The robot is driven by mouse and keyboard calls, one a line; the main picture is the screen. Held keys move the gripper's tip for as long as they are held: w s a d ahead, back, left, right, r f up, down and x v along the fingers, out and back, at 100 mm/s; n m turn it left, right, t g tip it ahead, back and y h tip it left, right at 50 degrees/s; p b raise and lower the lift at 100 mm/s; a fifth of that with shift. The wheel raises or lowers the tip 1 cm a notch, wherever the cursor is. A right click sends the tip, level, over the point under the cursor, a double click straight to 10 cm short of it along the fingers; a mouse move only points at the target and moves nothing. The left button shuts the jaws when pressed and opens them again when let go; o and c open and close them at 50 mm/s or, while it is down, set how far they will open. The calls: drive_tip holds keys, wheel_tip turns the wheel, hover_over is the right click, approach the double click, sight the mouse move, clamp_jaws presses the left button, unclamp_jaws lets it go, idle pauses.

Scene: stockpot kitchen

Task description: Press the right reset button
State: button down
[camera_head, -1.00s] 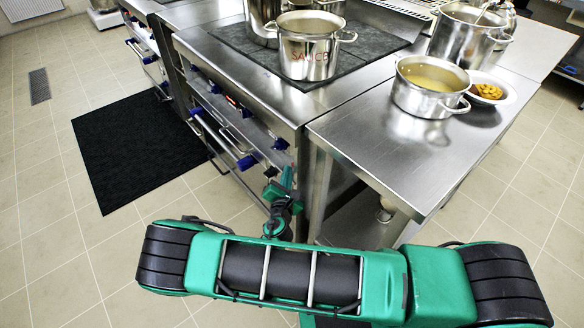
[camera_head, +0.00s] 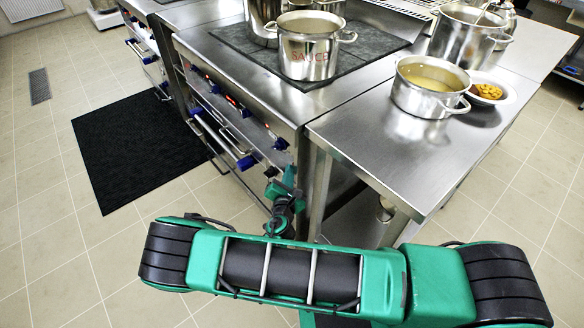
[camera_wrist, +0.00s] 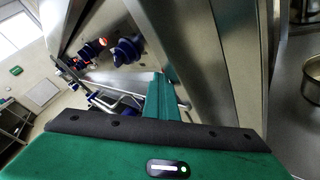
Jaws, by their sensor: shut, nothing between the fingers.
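The stove front carries the control panel with blue knobs and small red-lit spots. In the wrist view a red-lit round button (camera_wrist: 103,41) sits left of a dark blue knob (camera_wrist: 127,50) on the steel panel. In the head view a red light shows on the panel (camera_head: 231,102); which reset button it belongs to I cannot tell. My gripper (camera_head: 273,172) is just below the rightmost blue knob (camera_head: 281,144), near the stove's right corner. In the wrist view its green fingers (camera_wrist: 166,98) are shut and empty, apart from the red-lit button.
A steel side table (camera_head: 400,150) stands right of the stove, its leg close to my gripper. It bears a pot of soup (camera_head: 428,90). The sauce pot (camera_head: 308,50) stands on the cooktop. Oven handles (camera_head: 225,140) jut out below the panel. A black mat (camera_head: 140,145) lies on open floor.

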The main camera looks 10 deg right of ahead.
drive_tip(key=shift+w+d+r, duration=0.2)
drive_tip(key=shift+d, duration=0.3)
idle(0.3)
drive_tip(key=shift+s+a, duration=0.5)
drive_tip(key=shift+a, duration=0.35)
drive_tip(key=shift+s+a+f, duration=0.1)
drive_tip(key=shift+a, duration=0.05)
drive_tip(key=s+a, duration=0.1)
drive_tip(key=a, duration=0.1)
drive_tip(key=s+a, duration=0.1)
drive_tip(key=a, duration=0.1)
drive_tip(key=shift+s, duration=0.35)
drive_tip(key=shift+s+a, duration=0.1)
idle(0.5)
